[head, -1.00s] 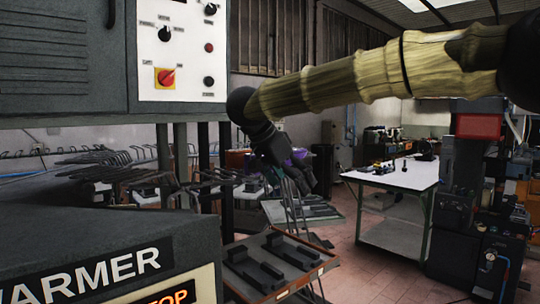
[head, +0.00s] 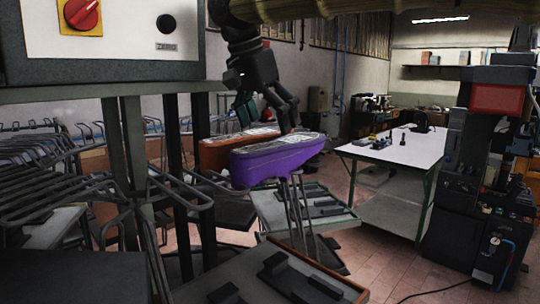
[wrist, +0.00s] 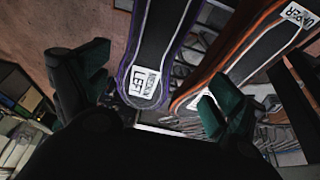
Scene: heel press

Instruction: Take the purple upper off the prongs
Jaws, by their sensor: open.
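The purple upper (head: 268,168) sits on thin upright prongs (head: 298,210) in the head view, sole side up. In the wrist view the purple upper (wrist: 157,48) has a dark sole and a white label reading LEFT. My gripper (head: 268,114) is open just above the uppers. In the wrist view its fingers (wrist: 150,98) are spread wide. The toe end of the purple upper shows between them, and the right finger overlaps the orange upper (wrist: 240,60). I cannot tell whether either finger touches anything. The purple upper's far end is out of the wrist view.
The orange upper (head: 217,153) stands close beside and behind the purple one. A grey control cabinet (head: 110,45) and its posts rise at the left, near bent metal rods (head: 90,190). Trays (head: 305,212) lie below. A white table (head: 395,150) stands further right.

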